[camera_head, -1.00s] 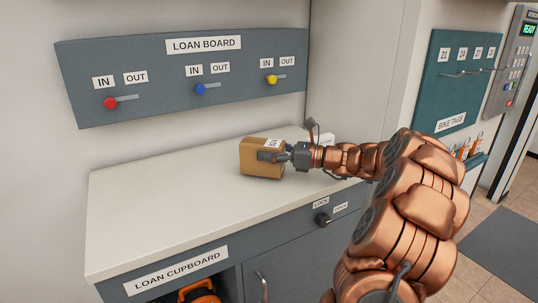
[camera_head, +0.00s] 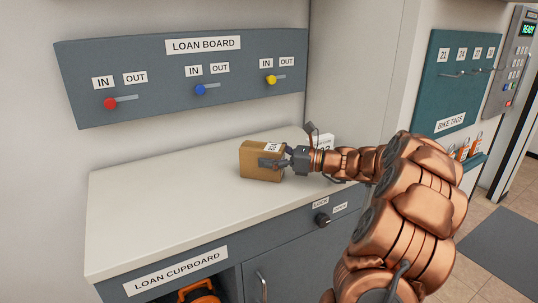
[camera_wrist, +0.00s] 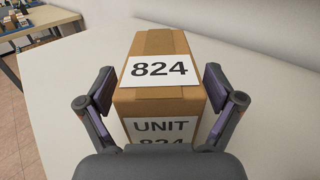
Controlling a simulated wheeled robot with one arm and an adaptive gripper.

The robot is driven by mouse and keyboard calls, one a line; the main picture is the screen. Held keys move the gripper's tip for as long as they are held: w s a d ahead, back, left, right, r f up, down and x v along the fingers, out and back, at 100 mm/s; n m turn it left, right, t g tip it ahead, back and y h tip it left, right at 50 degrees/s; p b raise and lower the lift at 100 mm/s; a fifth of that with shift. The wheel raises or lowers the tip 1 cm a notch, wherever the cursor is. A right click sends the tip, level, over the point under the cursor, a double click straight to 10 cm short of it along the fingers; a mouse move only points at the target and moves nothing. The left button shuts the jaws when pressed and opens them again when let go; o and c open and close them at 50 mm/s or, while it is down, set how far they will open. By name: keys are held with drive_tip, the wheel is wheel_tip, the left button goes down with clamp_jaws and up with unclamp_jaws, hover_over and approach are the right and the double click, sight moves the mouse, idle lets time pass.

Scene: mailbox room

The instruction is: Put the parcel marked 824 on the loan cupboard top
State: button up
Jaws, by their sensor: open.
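The brown parcel (camera_head: 258,163) stands on the white top of the loan cupboard (camera_head: 150,205), towards its right end. In the wrist view the parcel (camera_wrist: 160,104) shows a label reading 824 on its top and a label starting UNIT on the near side. My gripper (camera_head: 274,158) is at the parcel's right side in the head view. In the wrist view its two fingers (camera_wrist: 161,92) are spread either side of the parcel, with a gap visible on each side. The parcel's underside is hidden.
A small white card (camera_head: 322,141) stands behind my wrist on the top. The loan board (camera_head: 190,78) with red, blue and yellow knobs is on the wall behind. A dark knob (camera_head: 322,219) sticks out of the cupboard front. The left of the top is clear.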

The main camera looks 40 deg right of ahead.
drive_tip(key=shift+r, duration=0.1)
drive_tip(key=v, duration=1.2)
idle(0.7)
